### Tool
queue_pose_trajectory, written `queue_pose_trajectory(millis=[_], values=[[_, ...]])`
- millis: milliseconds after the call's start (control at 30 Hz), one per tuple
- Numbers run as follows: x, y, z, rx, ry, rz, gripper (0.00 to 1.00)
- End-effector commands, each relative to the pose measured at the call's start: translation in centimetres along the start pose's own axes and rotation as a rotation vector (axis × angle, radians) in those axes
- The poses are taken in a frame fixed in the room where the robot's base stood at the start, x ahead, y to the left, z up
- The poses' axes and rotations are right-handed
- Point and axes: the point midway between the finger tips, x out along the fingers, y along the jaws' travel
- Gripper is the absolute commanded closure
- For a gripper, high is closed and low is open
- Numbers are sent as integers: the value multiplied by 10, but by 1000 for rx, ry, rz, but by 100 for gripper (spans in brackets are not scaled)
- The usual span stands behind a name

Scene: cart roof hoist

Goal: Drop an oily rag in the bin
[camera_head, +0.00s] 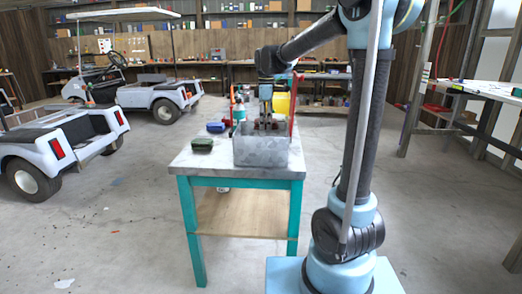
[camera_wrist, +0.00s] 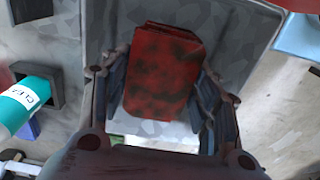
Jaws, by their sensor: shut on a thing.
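A red rag with dark oily stains (camera_wrist: 163,72) lies between the two fingers of my gripper (camera_wrist: 162,92) in the wrist view. My gripper is shut on it. The bin is an open grey metal box (camera_head: 262,156) near the front right of the workbench in the head view. My gripper (camera_head: 266,122) points down at the bin's opening there. The bin's grey wall (camera_wrist: 238,28) shows behind and beside the rag in the wrist view. I cannot tell how far below the rim the rag hangs.
A dark green bundle (camera_head: 202,144) and a blue item (camera_head: 216,127) lie left of the bin on the workbench (camera_head: 195,163). White carts (camera_head: 60,150) stand at left on open floor.

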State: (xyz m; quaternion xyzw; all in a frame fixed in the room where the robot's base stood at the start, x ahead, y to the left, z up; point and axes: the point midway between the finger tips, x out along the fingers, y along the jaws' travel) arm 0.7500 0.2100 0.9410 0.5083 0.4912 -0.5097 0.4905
Motion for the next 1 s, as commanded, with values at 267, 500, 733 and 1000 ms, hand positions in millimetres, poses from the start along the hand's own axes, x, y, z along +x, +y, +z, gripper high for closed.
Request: queue_pose_trajectory(millis=[267,500,733,1000], values=[[8,0,0,0,0,0,67],[7,0,0,0,0,0,30],[7,0,0,0,0,0,21],[3,0,0,0,0,0,21]])
